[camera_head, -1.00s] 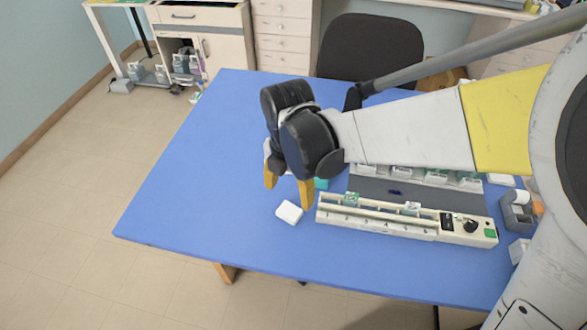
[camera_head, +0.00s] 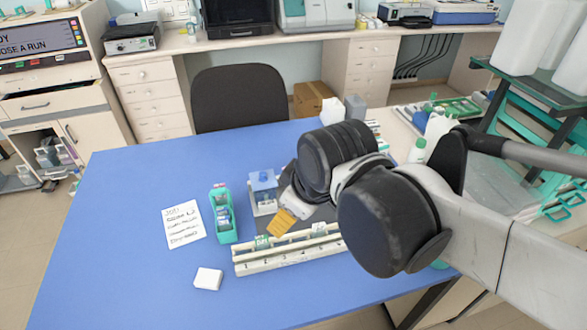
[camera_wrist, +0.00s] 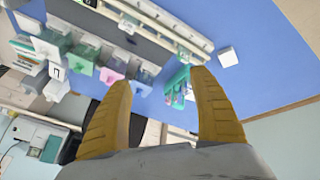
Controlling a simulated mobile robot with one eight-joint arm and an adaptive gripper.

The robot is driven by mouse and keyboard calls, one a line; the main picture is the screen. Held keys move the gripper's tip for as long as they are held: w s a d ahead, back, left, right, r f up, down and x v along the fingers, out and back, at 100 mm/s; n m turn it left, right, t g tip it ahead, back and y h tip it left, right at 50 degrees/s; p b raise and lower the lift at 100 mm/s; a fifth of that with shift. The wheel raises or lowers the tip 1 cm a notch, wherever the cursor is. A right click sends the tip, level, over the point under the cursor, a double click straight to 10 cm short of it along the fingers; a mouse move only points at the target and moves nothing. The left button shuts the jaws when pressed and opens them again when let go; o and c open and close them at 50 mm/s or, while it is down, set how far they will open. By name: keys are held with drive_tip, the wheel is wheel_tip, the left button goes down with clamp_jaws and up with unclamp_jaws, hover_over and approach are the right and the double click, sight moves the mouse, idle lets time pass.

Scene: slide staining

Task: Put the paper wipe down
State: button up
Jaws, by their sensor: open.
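The paper wipe (camera_head: 208,279), a small white folded pad, lies flat on the blue table near its front edge, left of the long slide rack. It also shows in the wrist view (camera_wrist: 228,56), right of the end of the rack. My gripper (camera_head: 283,222) is above the back of the rack, up and to the right of the wipe and apart from it. In the wrist view its two yellow fingers (camera_wrist: 161,80) are spread with nothing held between them. In the head view my arm hides part of the gripper.
The long cream slide rack (camera_head: 292,252) stands beside the wipe. Behind are a green slide holder (camera_head: 222,214), a written card (camera_head: 184,225) and a blue-lidded container (camera_head: 263,190). Several coloured staining jars (camera_wrist: 112,68) show in the wrist view. The table's left side is clear.

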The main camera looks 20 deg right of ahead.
drive_tip(key=d+m, duration=0.1)
drive_tip(key=m, duration=0.1)
drive_tip(key=s+d+m+t, duration=0.1)
drive_tip(key=d+m, duration=0.1)
drive_tip(key=m, duration=0.1)
drive_tip(key=s+d+m, duration=0.1)
drive_tip(key=d+m, duration=0.1)
drive_tip(key=shift+s+r+t+h, duration=0.1)
drive_tip(key=shift+s+t+h, duration=0.15)
drive_tip(key=shift+t+h, duration=0.15)
drive_tip(key=shift+f+b, duration=0.6)
